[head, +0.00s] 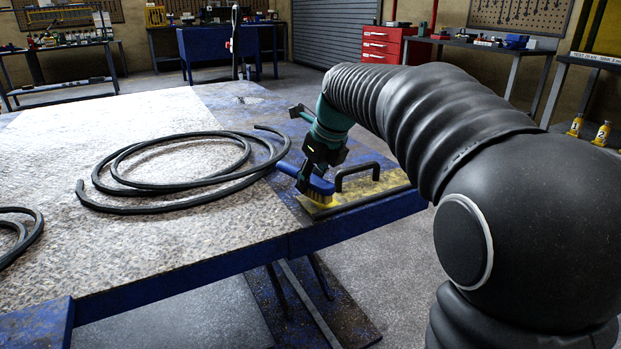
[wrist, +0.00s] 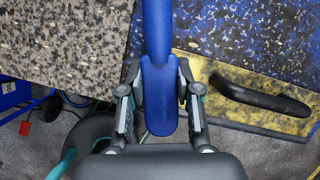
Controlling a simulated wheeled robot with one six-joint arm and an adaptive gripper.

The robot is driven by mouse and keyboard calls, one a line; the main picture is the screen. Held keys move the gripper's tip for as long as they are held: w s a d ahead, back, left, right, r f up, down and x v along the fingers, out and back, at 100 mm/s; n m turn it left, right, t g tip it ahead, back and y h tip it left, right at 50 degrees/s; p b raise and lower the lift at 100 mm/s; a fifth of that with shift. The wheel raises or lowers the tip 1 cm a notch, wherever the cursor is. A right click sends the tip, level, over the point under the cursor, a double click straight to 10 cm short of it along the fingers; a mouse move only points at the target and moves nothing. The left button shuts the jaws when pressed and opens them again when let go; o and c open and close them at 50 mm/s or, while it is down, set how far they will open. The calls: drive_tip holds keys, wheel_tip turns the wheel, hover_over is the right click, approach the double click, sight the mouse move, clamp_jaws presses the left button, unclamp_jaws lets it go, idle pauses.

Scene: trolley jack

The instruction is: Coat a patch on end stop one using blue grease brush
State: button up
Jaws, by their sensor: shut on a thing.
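The blue brush (head: 318,185) has yellowish bristles and a handle that points to the left in the head view. My gripper (head: 312,168) is shut on it. In the wrist view the blue brush (wrist: 158,30) lies lengthwise between the two fingers of my gripper (wrist: 159,92). A worn yellow plate (head: 388,181) with a black bar handle (head: 357,174) sits at the table's right end. It also shows in the wrist view (wrist: 228,98), to the right of the brush. No label shows whether this is end stop one. The bristles are low by the plate; contact cannot be told.
A coiled black hose (head: 150,187) lies on the speckled tabletop (head: 190,235), left of the brush. A second black hose (head: 22,232) lies at the left edge. The table's blue edge (head: 180,281) runs along the front. Benches and a red cabinet (head: 381,45) stand far behind.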

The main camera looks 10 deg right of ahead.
drive_tip(key=shift+r+p, duration=1.95)
drive_tip(key=shift+r, duration=0.25)
drive_tip(key=shift+f, duration=0.1)
drive_tip(key=shift+r, duration=1.5)
